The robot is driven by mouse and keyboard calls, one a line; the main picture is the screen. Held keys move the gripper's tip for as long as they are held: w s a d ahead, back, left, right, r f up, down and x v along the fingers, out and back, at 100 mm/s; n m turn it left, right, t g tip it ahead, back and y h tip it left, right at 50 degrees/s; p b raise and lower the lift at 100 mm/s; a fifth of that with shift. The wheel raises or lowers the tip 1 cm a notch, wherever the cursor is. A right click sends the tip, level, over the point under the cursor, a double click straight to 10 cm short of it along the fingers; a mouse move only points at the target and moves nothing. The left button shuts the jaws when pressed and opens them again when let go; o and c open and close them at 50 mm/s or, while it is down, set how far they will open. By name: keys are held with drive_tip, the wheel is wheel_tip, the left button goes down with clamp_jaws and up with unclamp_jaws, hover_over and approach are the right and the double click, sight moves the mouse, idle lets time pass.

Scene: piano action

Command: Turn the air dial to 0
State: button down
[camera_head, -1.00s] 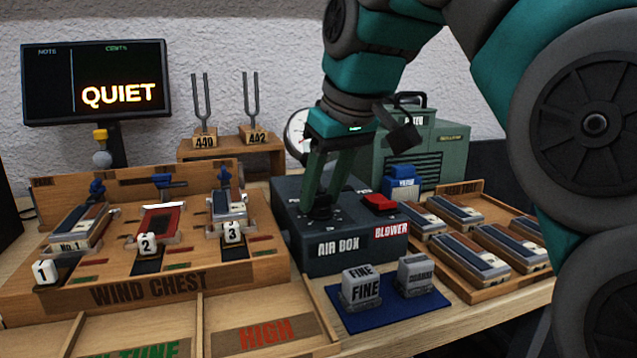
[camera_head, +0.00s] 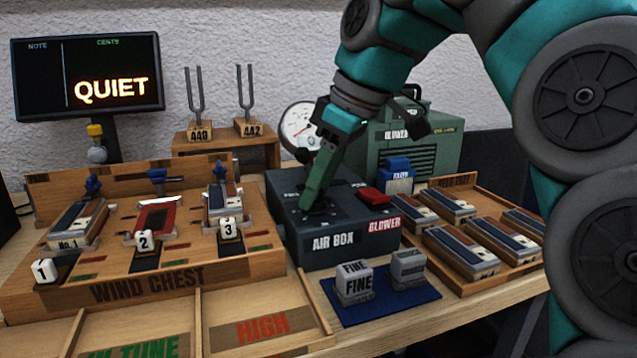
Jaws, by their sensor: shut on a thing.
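The air box (camera_head: 334,242) is a dark grey box at the middle of the bench, with markings on its top face. The air dial on its top is mostly hidden by my gripper, so I cannot read its setting. My gripper (camera_head: 317,207) reaches down from the upper right and is shut on the dial, with its fingers leaning down to the left. A red blower button (camera_head: 374,196) is on the right of the same box top.
A round gauge (camera_head: 299,122) stands behind the box. The wind chest (camera_head: 150,270) is to the left, tuning forks (camera_head: 244,92) behind. Blocks on a blue mat (camera_head: 420,294) sit in front. A tray of reed parts (camera_head: 455,182) is right. The screen (camera_head: 88,78) reads QUIET.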

drive_tip(key=shift+f, duration=0.1)
drive_tip(key=shift+c, duration=2.2)
unclamp_jaws()
